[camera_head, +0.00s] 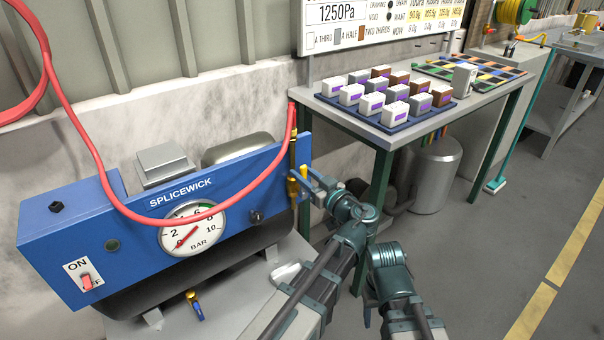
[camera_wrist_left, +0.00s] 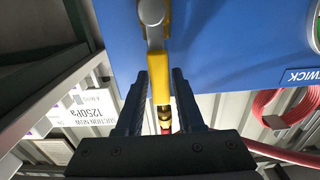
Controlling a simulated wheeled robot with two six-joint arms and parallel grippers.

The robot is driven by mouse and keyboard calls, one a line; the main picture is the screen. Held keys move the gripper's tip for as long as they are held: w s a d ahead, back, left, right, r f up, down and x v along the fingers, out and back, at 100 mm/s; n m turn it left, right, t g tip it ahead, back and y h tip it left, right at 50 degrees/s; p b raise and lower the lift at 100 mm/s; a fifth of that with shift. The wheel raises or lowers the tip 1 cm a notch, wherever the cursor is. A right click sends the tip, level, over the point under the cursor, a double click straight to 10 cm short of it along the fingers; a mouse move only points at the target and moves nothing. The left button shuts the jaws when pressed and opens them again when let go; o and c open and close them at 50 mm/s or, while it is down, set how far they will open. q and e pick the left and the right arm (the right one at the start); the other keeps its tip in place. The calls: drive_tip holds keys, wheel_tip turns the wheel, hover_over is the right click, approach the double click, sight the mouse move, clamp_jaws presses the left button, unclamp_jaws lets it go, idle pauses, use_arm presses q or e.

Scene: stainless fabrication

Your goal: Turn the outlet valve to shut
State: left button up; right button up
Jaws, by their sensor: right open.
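The outlet valve (camera_head: 293,183) is a brass fitting on a vertical pipe at the right end of the blue compressor panel, with the red hose above it. Its yellow lever handle (camera_wrist_left: 161,75) runs in line with the pipe towards the hose fitting in the left wrist view. My left gripper (camera_head: 308,184) is at the valve.
The blue panel (camera_head: 130,228) carries a pressure gauge (camera_head: 192,228) and a red ON/OFF switch (camera_head: 86,282). The red hose (camera_head: 70,120) loops across it. A bench (camera_head: 480,107) with a tray of boxes stands behind my arms. The floor at right is clear.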

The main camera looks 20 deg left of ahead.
use_arm(q)
clamp_jaws()
idle(1.1)
